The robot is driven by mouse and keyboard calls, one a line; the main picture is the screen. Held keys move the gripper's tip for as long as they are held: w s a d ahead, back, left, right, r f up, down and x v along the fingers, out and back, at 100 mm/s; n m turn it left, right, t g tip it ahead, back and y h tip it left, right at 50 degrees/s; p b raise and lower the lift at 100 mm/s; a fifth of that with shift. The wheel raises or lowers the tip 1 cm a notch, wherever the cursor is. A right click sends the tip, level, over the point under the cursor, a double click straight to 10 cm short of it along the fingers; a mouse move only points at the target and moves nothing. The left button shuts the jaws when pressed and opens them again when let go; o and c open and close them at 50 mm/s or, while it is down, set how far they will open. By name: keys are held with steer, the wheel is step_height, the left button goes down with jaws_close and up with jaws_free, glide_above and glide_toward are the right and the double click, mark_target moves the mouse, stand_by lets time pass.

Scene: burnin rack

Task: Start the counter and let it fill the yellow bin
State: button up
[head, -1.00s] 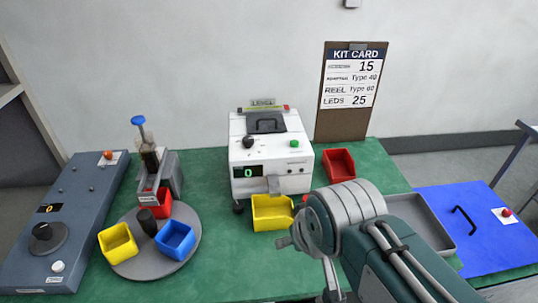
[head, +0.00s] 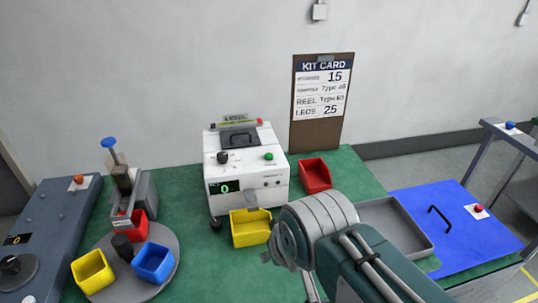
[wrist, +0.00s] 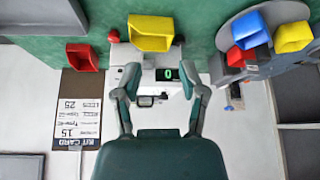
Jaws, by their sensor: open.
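The counter (head: 245,175) is a white machine on the green table, with a green button (head: 269,156) and a black knob (head: 222,157) on top. Its front display (head: 220,187) reads 0. A yellow bin (head: 250,230) sits under the chute at its front. In the wrist view, which is upside down, the yellow bin (wrist: 150,33) and the display (wrist: 167,74) lie beyond my gripper (wrist: 159,80). My gripper is open and empty, its fingers apart over the counter. In the head view my arm hides most of it.
A red bin (head: 315,175) stands right of the counter, near a grey tray (head: 402,228) and a blue panel (head: 440,225). At left are a round turntable (head: 170,275) with several bins and a grey console (head: 45,225). A kit card (head: 322,90) leans at the back.

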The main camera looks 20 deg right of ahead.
jaws_close()
stand_by(1.0)
